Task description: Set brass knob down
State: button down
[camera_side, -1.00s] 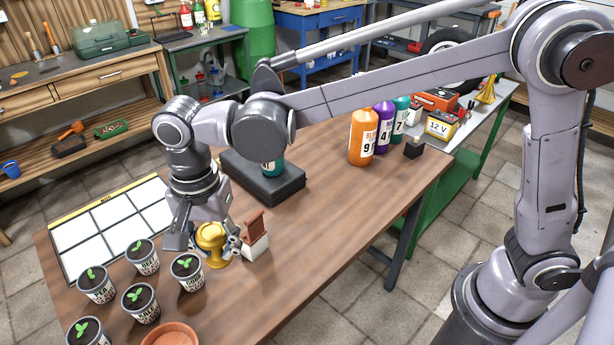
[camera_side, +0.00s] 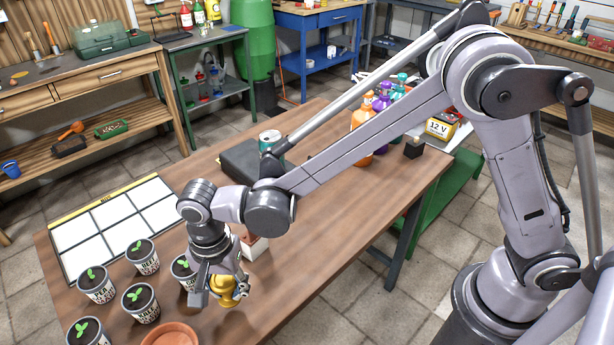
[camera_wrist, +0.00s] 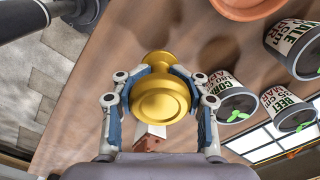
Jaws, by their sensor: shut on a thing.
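The brass knob (camera_side: 224,287) is a shiny gold piece with a round flared end. My gripper (camera_side: 226,290) is shut on it, low over the front part of the wooden table, to the right of the seedling pots. In the wrist view the knob (camera_wrist: 160,95) sits between the two blue-padded fingers of my gripper (camera_wrist: 160,92), with its round face toward the camera. In the side view the fingers partly hide it. I cannot tell whether its underside touches the table.
Several seedling pots (camera_side: 141,303) stand to the left, beside a white grid mat (camera_side: 115,225). A terracotta saucer (camera_side: 170,338) is at the front edge. A red-brown and white block (camera_side: 254,246) stands just behind my gripper. The table's right side (camera_side: 330,220) is clear.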

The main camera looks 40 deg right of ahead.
aim_at(230, 300)
jog(key=shift+f, duration=1.85)
jog(key=shift+f, duration=0.1)
jog(key=c, duration=0.7)
grip_release()
